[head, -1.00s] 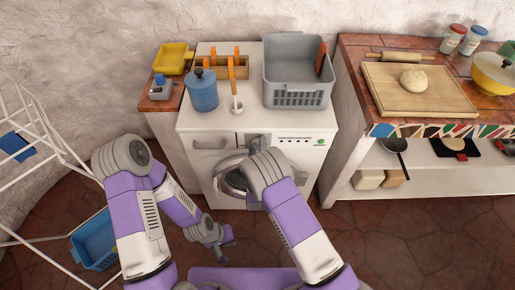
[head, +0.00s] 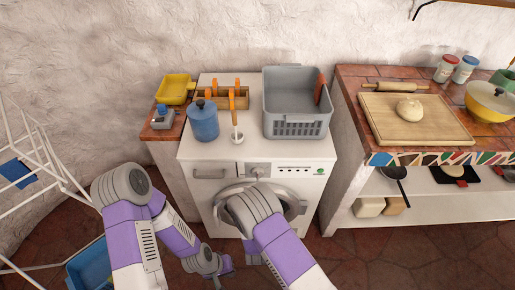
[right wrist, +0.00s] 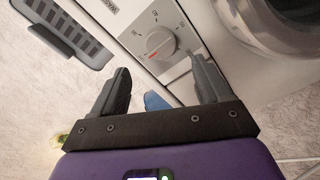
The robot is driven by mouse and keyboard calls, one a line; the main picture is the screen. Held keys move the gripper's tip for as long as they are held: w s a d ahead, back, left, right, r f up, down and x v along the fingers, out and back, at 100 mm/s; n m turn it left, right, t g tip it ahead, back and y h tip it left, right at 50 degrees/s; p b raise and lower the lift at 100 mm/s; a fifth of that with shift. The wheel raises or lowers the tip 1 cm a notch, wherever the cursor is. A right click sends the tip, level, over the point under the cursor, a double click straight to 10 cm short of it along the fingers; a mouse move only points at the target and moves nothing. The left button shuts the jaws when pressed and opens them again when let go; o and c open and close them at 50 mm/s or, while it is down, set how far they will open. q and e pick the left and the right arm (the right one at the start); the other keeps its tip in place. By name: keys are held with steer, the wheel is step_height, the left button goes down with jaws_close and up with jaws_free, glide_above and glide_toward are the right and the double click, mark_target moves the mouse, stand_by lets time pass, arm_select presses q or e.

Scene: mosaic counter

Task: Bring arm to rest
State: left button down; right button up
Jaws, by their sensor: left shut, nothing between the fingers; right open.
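My left arm, white and purple, comes in at the lower left of the head view. Its gripper (head: 224,272) is shut and empty, low in front of the white washing machine (head: 262,150). My right arm bends in front of the machine's round door. Only a small part of its gripper shows beside the forearm in the head view. In the right wrist view my right gripper (right wrist: 162,88) is open, its two dark fingers spread with nothing held.
A grey basket (head: 296,126), a blue jar (head: 203,124) and a wooden rack (head: 236,102) stand on the machine. A yellow tray (head: 175,88) is left of them. A white drying rack (head: 40,160) and a blue basket (head: 88,268) are at left. A tiled counter (head: 490,135) is at right.

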steer(key=s+d+f+m+g, duration=0.8)
steer(key=d+f+m+g, duration=0.15)
steer(key=f, duration=0.25)
steer(key=s+m+g+y, duration=0.4)
steer(key=s+g, duration=0.4)
steer(key=s, duration=0.7)
steer(key=shift+m, duration=0.65)
steer(key=shift+s+d, duration=0.1)
